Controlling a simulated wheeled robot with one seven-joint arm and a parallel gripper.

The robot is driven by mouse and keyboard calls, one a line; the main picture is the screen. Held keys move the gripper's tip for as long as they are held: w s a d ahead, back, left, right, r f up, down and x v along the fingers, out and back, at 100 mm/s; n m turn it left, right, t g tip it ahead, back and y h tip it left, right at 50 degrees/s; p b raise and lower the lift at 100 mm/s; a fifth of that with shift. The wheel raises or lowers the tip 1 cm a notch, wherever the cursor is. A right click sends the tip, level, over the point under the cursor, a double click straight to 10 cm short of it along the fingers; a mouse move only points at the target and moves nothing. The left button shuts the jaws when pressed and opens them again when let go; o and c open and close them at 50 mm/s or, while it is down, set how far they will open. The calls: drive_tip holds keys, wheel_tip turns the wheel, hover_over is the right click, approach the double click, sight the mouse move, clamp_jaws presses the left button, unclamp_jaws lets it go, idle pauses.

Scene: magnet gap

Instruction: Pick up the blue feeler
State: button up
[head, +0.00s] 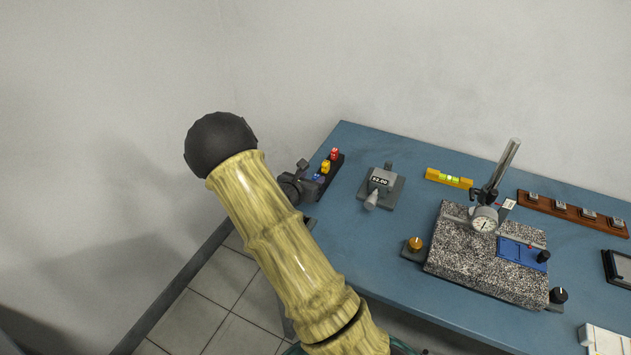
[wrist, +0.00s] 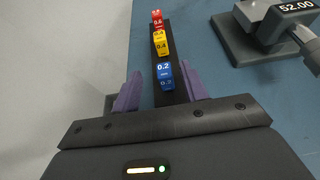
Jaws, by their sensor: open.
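The blue feeler (wrist: 165,74), marked 0.2, stands in a black holder (wrist: 174,40) along with a yellow feeler (wrist: 161,42) marked 0.4 and a red feeler (wrist: 157,18) marked 0.6. In the wrist view my gripper (wrist: 158,92) is open, with one purple finger on each side of the blue feeler and a gap on both sides. In the head view the blue feeler (head: 317,177) shows at the near end of the holder, partly hidden by my gripper (head: 303,180). The yellow (head: 325,167) and red (head: 334,154) feelers stand behind it.
A grey device (head: 380,187) reading 52.00 stands to the right of the holder on the blue table (head: 400,245). Farther right are a yellow level (head: 449,178), a granite block (head: 455,250) with a dial gauge (head: 484,220), and a brown rack (head: 570,212). The table's left edge is close to the holder.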

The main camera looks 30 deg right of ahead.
sight(318, 176)
drive_tip(key=shift+s+f+p+x, duration=0.1)
drive_tip(key=shift+f+p+x, duration=0.1)
drive_tip(key=shift+x, duration=0.7)
drive_tip(key=shift+s+f+p+x, duration=0.1)
drive_tip(key=shift+p+x, duration=0.05)
drive_tip(key=shift+x, duration=0.7)
drive_tip(key=shift+s+f+p+x, duration=0.1)
drive_tip(key=shift+f+p+x, duration=0.1)
drive_tip(key=shift+x, duration=0.7)
drive_tip(key=shift+r, duration=0.15)
clamp_jaws()
